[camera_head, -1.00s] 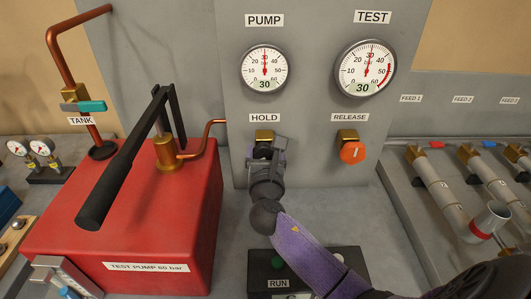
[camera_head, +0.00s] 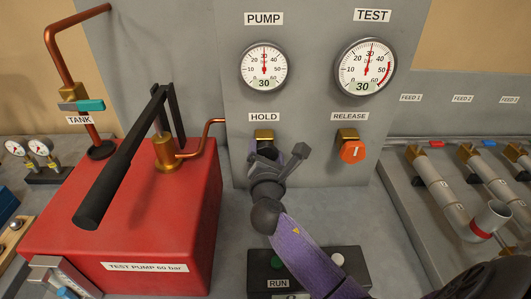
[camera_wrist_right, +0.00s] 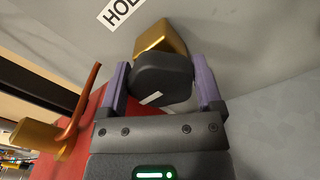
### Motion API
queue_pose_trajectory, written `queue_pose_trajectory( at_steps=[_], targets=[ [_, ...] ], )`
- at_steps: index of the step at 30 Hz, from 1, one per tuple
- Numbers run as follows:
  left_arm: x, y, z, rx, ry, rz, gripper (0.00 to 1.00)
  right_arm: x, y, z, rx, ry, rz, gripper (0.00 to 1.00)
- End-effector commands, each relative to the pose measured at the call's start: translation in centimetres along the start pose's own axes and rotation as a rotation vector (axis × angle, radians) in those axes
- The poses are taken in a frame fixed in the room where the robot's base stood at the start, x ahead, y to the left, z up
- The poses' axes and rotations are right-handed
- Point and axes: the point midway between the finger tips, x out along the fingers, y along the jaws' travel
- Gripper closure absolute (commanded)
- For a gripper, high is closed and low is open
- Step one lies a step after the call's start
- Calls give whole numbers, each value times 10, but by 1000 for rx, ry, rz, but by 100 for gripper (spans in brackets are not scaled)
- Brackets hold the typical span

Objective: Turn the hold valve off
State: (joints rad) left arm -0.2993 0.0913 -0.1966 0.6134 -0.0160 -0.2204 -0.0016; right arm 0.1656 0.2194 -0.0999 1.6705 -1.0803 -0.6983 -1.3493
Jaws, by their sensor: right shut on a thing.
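The hold valve is a black knob (camera_wrist_right: 161,80) with a white line, on a brass body (camera_head: 264,134) under the HOLD label (camera_head: 264,117). My right gripper (camera_head: 268,154) is at the knob, in front of the grey panel. In the right wrist view its two purple fingers (camera_wrist_right: 161,72) lie on either side of the knob, shut on it. The white line slants in that view. In the head view the gripper mostly hides the knob. My left gripper is not in view.
The release valve's orange knob (camera_head: 352,151) is to the right. The PUMP gauge (camera_head: 264,64) and TEST gauge (camera_head: 366,66) both read 30. The red test pump (camera_head: 150,230) stands at left with its black lever (camera_head: 122,160). A RUN button box (camera_head: 310,262) sits below.

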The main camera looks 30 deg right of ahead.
Motion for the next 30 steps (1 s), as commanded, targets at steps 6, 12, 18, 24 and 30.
queue_pose_trajectory(
  at_steps=[6, 12, 18, 24, 30],
  targets=[
    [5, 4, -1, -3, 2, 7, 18, 0, -2, -2, 203, 1, -1, 75],
    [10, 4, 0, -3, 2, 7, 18, 0, -3, -2, 394, 2, -1, 75],
    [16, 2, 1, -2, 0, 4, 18, 0, -4, -3, 584, 2, -1, 75],
    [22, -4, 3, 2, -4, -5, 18, 0, -5, -4, 775, 1, -2, 75],
    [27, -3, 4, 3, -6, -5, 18, 0, -6, -5, 964, 1, -3, 75]
  ],
)
